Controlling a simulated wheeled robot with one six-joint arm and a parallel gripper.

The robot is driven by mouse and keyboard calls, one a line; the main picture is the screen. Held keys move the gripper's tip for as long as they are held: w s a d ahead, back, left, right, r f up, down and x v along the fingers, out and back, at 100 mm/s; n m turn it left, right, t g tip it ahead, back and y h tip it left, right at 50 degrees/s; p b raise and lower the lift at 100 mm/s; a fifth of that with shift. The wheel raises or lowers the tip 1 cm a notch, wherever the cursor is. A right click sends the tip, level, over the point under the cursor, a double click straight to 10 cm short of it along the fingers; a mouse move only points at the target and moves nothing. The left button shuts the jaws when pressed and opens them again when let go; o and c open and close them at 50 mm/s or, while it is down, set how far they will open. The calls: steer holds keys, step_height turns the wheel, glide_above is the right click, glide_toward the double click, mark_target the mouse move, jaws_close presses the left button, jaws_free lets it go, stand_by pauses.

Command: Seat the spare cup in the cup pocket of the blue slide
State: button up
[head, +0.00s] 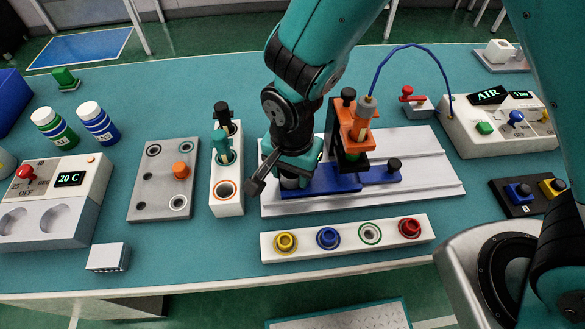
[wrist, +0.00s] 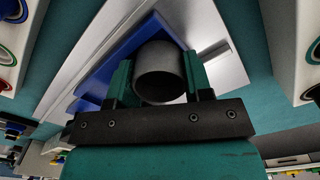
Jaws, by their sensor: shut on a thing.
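My gripper (head: 294,166) is over the left end of the blue slide (head: 330,181) in the head view. It is shut on a grey cup (wrist: 160,72), which sits between the two green fingers in the wrist view. Only a bit of the cup's side (head: 289,183) shows below the fingers in the head view. The blue slide (wrist: 128,42) lies behind the cup in the wrist view. The cup pocket is hidden, and I cannot tell whether the cup touches the slide or hangs just above it.
An orange and black fixture (head: 352,130) stands close right of my gripper on the silver base plate (head: 430,165). A white rack (head: 227,200) with a green-topped tool is at left. A white strip (head: 345,240) with coloured rings lies in front.

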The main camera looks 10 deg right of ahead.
steer(key=o, duration=1.4)
steer(key=shift+c, duration=0.2)
steer(key=shift+r, duration=0.1)
steer(key=shift+r+p, duration=0.9)
steer(key=shift+p, duration=0.05)
steer(key=a+r+p, duration=0.5)
steer(key=r, duration=0.1)
